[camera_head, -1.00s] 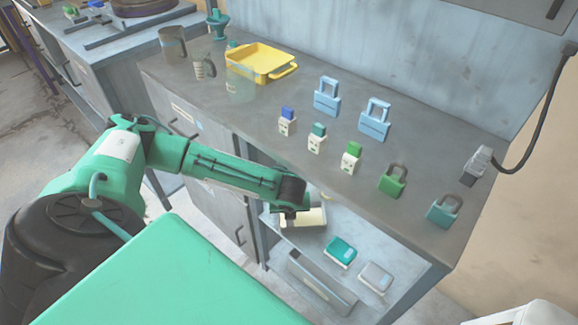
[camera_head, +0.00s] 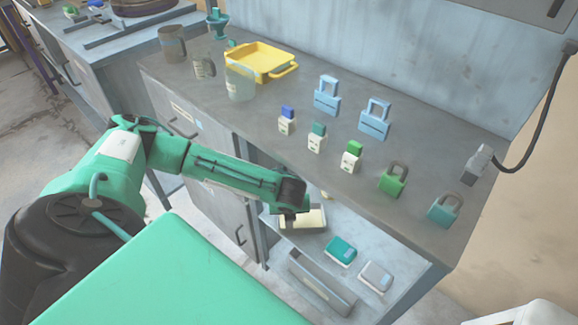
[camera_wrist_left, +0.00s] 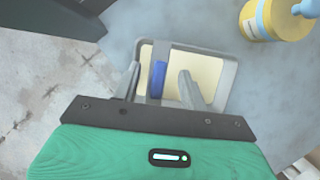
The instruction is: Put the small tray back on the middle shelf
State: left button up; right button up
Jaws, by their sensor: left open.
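A small grey tray with a cream inside (camera_wrist_left: 230,85) lies on the shelf under the counter. Its far end shows in the head view (camera_head: 316,219), partly hidden by my left arm. A blue bar (camera_wrist_left: 158,78), perhaps its handle, stands across the tray. My left gripper (camera_wrist_left: 158,82) is open over the tray, with one finger on each side of the blue bar and a gap to the right finger. Contact with the tray cannot be told. My right gripper is not in view.
A yellow tray (camera_head: 262,60), jugs, padlocks and several small blocks stand on the counter (camera_head: 240,120). A teal box (camera_head: 341,250) and a grey box (camera_head: 376,277) lie on the shelf to the right. A yellow bottle (camera_wrist_left: 262,22) stands close behind the tray.

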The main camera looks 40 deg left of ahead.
pick_arm(q)
jog(key=p+v, duration=0.1)
jog(key=v, duration=0.4)
jog(key=shift+w+a, duration=0.1)
jog(key=s+d+p, duration=0.1)
jog(key=s+d, duration=0.7)
jog(key=s, duration=0.1)
jog(key=s+d+r+n+h, duration=0.2)
jog(key=d+n+h, duration=0.1)
jog(key=d+n, duration=0.45)
jog(key=s+d+r+n+h, duration=0.25)
jog(key=d+n, duration=0.35)
jog(key=d, duration=0.3)
jog(key=s+a+f+n+y, duration=0.2)
jog(key=s+a+n, duration=0.4)
jog(key=a+n, duration=0.6)
jog(key=shift+s+f, duration=0.25)
jog(key=shift+f, duration=0.3)
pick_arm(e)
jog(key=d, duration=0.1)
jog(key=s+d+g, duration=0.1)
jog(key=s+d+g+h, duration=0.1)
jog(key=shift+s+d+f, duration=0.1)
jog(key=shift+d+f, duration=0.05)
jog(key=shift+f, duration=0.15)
